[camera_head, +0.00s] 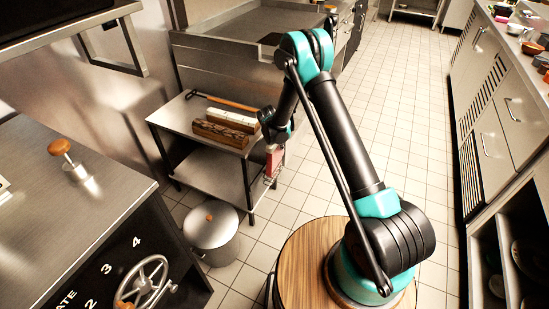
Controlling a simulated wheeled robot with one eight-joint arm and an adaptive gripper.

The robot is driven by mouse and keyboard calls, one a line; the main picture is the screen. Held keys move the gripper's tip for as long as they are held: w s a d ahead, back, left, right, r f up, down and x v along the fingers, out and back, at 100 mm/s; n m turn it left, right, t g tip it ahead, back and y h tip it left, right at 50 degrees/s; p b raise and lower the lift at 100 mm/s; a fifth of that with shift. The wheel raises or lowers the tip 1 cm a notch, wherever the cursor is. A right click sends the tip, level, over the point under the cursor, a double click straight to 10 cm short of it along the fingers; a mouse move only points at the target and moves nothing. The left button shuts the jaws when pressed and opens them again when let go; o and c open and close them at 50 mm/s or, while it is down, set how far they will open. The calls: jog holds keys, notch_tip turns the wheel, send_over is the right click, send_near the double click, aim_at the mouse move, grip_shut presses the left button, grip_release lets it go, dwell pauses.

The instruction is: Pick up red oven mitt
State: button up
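A small red thing (273,158), which may be the red oven mitt or part of my gripper, shows just below my wrist, beside the right edge of the small steel table (174,119). It is too small to make out its shape. My gripper (269,180) points down there, to the right of the table and above the tiled floor. Its fingers are small and partly merged with the red thing. I cannot tell whether they are open, shut or holding anything. No other red mitt is clear in view.
Dark and pale blocks (221,133) and a long orange-handled tool (225,102) lie on the small table. A lidded pot (212,236) stands on the floor in front. A steel counter (60,205) is at left, cabinets (497,120) at right. The tiled aisle between is clear.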

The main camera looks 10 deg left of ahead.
grip_shut()
jog(key=shift+r, duration=0.1)
